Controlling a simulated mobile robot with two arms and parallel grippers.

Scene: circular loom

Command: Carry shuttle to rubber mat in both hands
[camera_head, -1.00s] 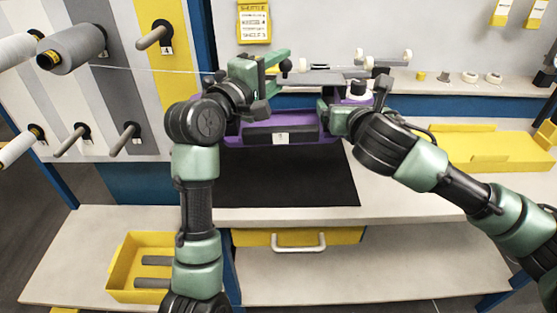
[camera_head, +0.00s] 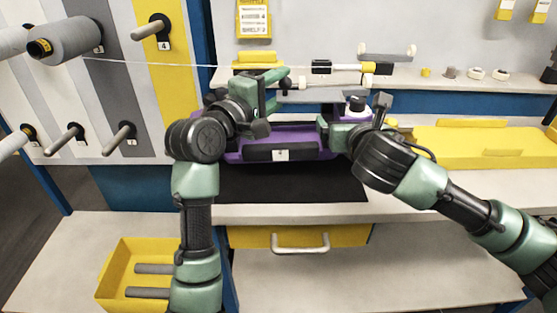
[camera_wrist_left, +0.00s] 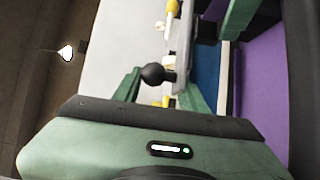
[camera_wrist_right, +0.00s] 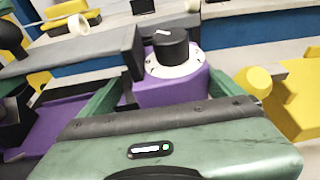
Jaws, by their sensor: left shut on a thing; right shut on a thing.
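The purple shuttle (camera_head: 320,147) is held between my two grippers above the black rubber mat (camera_head: 290,188), level or nearly so. My left gripper (camera_head: 262,95) is shut at the shuttle's left end, by a black ball knob (camera_wrist_left: 153,75) in the left wrist view. My right gripper (camera_head: 335,130) is shut on the shuttle's right end. In the right wrist view the purple end with its black-capped white dial (camera_wrist_right: 172,50) shows between the fingers. The shuttle hides the back part of the mat, and whether it touches the mat is unclear.
A yellow tray (camera_head: 460,145) lies right of the shuttle. The yellow drawer (camera_head: 350,236) is below the bench's front edge.

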